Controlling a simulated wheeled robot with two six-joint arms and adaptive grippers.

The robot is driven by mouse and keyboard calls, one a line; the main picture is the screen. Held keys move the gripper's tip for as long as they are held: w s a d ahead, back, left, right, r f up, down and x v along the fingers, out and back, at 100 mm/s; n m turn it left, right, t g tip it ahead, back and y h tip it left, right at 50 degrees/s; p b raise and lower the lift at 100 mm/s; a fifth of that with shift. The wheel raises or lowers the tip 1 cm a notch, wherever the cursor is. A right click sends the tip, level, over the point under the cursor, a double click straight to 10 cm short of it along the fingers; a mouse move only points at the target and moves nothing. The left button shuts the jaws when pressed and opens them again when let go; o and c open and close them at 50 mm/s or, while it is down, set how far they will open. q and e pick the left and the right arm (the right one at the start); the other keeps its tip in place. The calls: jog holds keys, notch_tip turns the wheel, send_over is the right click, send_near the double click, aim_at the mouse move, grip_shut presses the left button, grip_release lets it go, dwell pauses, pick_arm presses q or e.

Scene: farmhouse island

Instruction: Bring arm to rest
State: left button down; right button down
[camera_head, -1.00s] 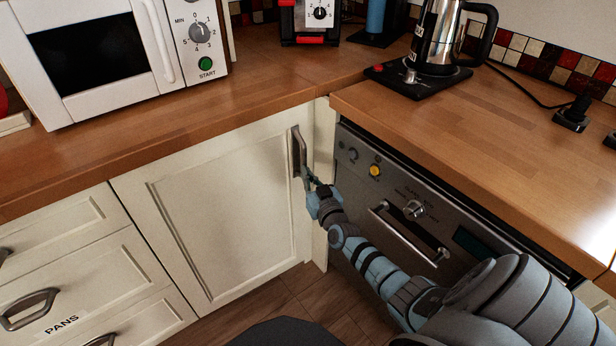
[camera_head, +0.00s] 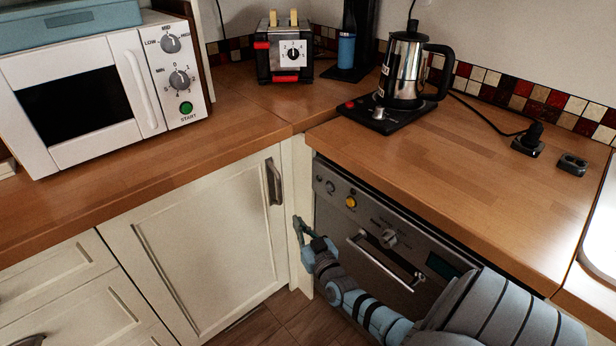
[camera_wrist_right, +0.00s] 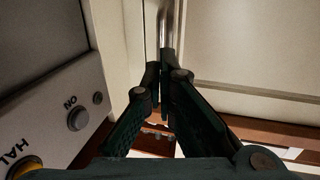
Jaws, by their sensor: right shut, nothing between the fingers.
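My right arm comes in from the lower right in the head view. Its gripper (camera_head: 299,226) is shut and empty, in front of the cream post between the cabinet door and the oven. The cream cabinet door (camera_head: 195,255) looks shut. Its metal handle (camera_head: 274,181) is above and left of the gripper, with a gap between them. In the right wrist view the closed fingertips (camera_wrist_right: 163,82) point toward the handle (camera_wrist_right: 172,30), which stands beyond them. My left gripper is in neither view.
The oven (camera_head: 400,245) with its bar handle is close to my right arm. The wooden worktop (camera_head: 450,150) carries a kettle (camera_head: 403,75), a toaster (camera_head: 290,60) and a microwave (camera_head: 95,90). Drawers (camera_head: 50,280) are at the lower left.

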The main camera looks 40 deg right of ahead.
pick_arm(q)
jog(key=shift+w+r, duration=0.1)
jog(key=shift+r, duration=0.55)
pick_arm(e)
jog(key=v, duration=0.3)
jog(key=shift+s+d+f, duration=0.1)
jog(key=shift+s+f, duration=0.05)
jog(key=shift+s, duration=0.1)
